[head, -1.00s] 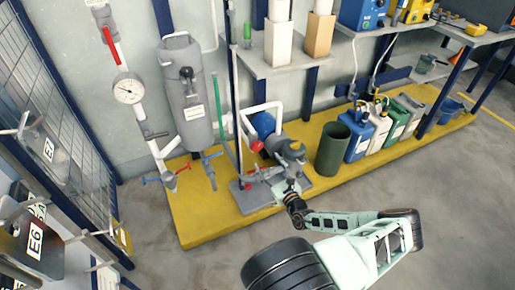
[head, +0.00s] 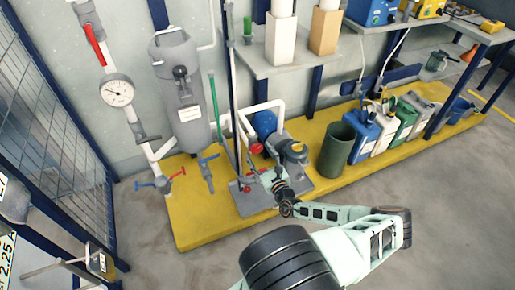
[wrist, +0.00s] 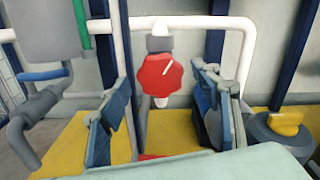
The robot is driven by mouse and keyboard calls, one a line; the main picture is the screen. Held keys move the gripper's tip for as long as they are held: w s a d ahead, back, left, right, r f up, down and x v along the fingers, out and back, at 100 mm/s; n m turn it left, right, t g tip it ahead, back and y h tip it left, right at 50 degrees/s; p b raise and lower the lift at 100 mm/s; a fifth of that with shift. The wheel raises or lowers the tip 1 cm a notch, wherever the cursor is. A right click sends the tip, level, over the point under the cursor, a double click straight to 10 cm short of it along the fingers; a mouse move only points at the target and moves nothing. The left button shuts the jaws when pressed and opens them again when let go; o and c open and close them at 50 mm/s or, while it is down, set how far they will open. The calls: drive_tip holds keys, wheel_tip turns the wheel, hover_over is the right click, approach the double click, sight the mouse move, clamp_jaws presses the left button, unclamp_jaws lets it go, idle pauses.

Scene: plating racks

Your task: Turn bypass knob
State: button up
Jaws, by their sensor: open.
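A red knob (wrist: 160,75) with a lobed rim and a white pointer line sits below a grey fitting on a white pipe in the wrist view. The pointer leans to the upper right. A red knob on the pump piping also shows in the head view (head: 256,148). My gripper (wrist: 158,100) is open, with one blue-padded finger on each side of the knob in the picture. No contact with the knob is visible, and the gap in depth is hard to judge. In the head view my gripper (head: 264,180) is small and over the pump base.
A grey tank (head: 182,105) and a pressure gauge (head: 118,91) stand to the left. A yellow knob (wrist: 285,122) lies right of my fingers. A green bin (head: 336,150) and several canisters stand on the yellow platform (head: 195,226). Open floor lies in front.

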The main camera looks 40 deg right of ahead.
drive_tip(key=shift+w+d, duration=0.15)
drive_tip(key=shift+w, duration=0.35)
drive_tip(key=shift+c, duration=0.4)
drive_tip(key=c, duration=1.1)
drive_tip(key=shift+r+m, duration=0.1)
drive_tip(key=shift+m, duration=0.2)
